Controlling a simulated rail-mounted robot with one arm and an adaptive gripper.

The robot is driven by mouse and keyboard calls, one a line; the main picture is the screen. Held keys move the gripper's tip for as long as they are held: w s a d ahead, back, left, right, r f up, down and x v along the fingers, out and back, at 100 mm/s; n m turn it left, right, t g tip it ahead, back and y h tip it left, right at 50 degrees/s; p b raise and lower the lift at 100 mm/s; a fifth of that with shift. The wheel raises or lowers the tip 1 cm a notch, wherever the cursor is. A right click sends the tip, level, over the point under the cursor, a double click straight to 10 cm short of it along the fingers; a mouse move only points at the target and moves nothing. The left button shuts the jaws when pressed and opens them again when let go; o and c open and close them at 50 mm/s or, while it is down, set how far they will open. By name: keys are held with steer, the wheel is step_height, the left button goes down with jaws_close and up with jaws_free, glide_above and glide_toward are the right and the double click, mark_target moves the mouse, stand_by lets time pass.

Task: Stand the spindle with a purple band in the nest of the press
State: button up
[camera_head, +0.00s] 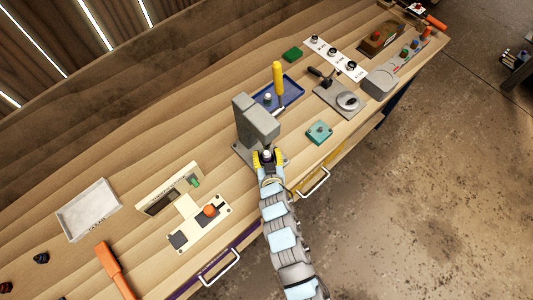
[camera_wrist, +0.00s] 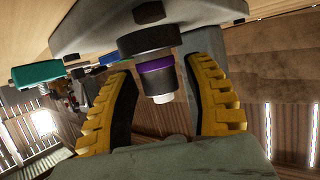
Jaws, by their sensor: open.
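The spindle with a purple band (camera_wrist: 157,70) shows in the wrist view, which looks upside down, with a pale tip below the band. Its other end meets a dark round part (camera_wrist: 150,40) at the grey base plate, which looks like the nest of the press. It looks upright there; how deep it sits is hidden. My gripper (camera_wrist: 165,100) is open, its yellow fingers on either side of the spindle with gaps visible. In the head view my gripper (camera_head: 267,159) is at the front of the grey press (camera_head: 256,120), with a pale tip between the fingers.
A teal block (camera_head: 319,132) lies right of the press. A blue tray (camera_head: 291,90) with a yellow-handled tool (camera_head: 278,76) is behind it. A grey fixture (camera_head: 337,99) stands farther right. A white panel with an orange knob (camera_head: 209,211) is at left. Bare bench lies between press and panel.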

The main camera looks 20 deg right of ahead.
steer(key=shift+r, duration=0.2)
steer(key=b+v, duration=0.1)
steer(key=v, duration=1.1)
steer(key=shift+f, duration=0.1)
